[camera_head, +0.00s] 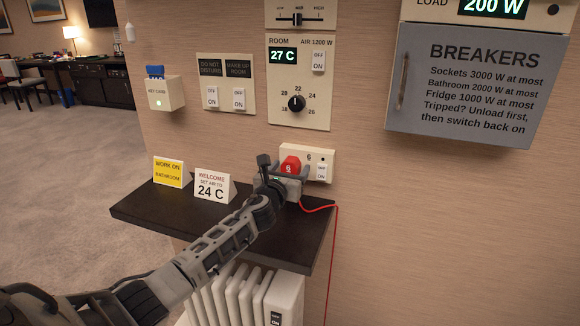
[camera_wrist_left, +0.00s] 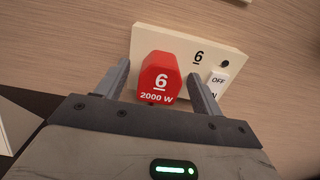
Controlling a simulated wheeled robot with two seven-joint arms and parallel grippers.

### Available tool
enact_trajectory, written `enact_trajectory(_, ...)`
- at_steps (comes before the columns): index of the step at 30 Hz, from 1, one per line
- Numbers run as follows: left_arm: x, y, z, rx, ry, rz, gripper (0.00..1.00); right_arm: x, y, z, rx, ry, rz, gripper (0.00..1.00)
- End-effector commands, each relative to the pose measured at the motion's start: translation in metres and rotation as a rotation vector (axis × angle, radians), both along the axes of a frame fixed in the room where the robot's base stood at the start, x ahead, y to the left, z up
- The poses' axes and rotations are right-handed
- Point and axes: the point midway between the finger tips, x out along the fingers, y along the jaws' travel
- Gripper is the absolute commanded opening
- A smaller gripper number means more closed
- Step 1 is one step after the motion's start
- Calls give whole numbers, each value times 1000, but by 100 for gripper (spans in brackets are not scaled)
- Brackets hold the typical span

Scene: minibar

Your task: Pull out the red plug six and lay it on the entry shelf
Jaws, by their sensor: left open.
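The red plug six (camera_head: 290,165) sits in the wall socket plate (camera_head: 318,152) marked 6, above the dark entry shelf (camera_head: 150,206). My left gripper (camera_head: 288,172) is open, with one finger on each side of the plug. In the left wrist view its fingers (camera_wrist_left: 160,85) show gaps to the plug. A red cord hangs from behind the gripper. My right gripper is not in view.
A yellow card (camera_head: 168,172) and a white "24 C" card (camera_head: 212,186) stand on the shelf's left and middle. A switch (camera_head: 321,171) is beside the plug. A white radiator (camera_head: 245,298) is below the shelf. A grey breaker box (camera_head: 470,85) hangs at upper right.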

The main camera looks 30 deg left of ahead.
Motion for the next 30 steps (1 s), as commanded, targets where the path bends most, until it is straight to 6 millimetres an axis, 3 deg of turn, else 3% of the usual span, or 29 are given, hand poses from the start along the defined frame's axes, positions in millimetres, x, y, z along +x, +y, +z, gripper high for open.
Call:
enact_trajectory(2, 0, 0, 0, 0, 0, 0, 67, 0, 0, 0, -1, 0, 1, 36)
enact_trajectory(3, 0, 0, 0, 0, 0, 0, 62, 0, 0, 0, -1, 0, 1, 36)
enact_trajectory(9, 0, 0, 0, 0, 0, 0, 6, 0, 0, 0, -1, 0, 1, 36)
enact_trajectory(30, -22, -5, 1, 0, 0, -1, 5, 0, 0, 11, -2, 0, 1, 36)
